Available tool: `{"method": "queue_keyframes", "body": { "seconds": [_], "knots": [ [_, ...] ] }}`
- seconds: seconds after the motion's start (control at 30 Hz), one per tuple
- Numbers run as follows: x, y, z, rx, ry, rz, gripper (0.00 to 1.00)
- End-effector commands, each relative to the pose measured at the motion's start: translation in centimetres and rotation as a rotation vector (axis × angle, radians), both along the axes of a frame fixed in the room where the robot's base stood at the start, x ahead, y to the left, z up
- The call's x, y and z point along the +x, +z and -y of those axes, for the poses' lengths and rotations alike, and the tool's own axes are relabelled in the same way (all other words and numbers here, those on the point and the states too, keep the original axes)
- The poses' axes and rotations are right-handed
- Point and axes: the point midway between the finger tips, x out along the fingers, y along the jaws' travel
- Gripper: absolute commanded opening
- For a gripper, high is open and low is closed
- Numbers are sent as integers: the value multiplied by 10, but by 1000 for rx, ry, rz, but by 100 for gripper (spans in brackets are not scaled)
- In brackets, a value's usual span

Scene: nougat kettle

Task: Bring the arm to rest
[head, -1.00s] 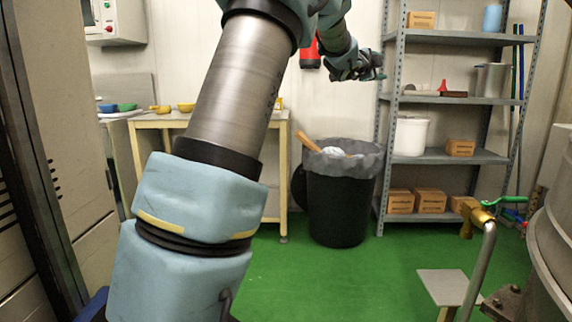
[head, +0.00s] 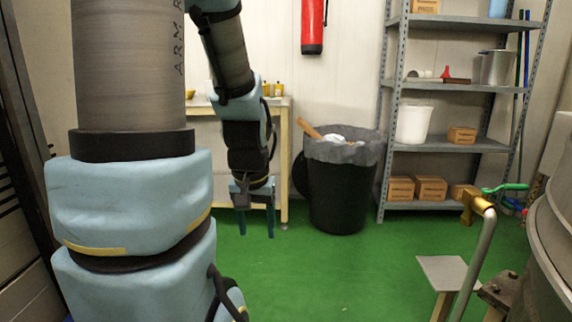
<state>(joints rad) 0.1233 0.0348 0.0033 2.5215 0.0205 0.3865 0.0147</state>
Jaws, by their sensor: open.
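My arm (head: 130,200) fills the left side of the head view, its thick upper link upright and close to the camera. The forearm bends down from the top toward the green floor. My gripper (head: 256,222) hangs at its end, pointing down, in front of the table's right leg and left of the black bin. Its two fingers are apart and nothing shows between them.
A black bin (head: 338,200) with a grey liner stands right of my gripper. A grey metal shelf (head: 455,146) with boxes and a white bucket stands behind. A small stool (head: 445,272) and a steel kettle (head: 548,255) are at right. Green floor (head: 320,280) is clear between.

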Motion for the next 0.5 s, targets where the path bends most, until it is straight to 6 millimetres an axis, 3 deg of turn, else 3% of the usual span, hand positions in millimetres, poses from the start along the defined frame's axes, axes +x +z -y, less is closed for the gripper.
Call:
{"method": "queue_keyframes", "body": {
  "seconds": [0.07, 0.1, 0.5],
  "knots": [
    [-33, -9, -6, -13, 66, -76, 64],
    [-29, 10, -5, -12, 61, -68, 64],
    [-26, 102, -4, -10, 53, -63, 64]
  ]
}}
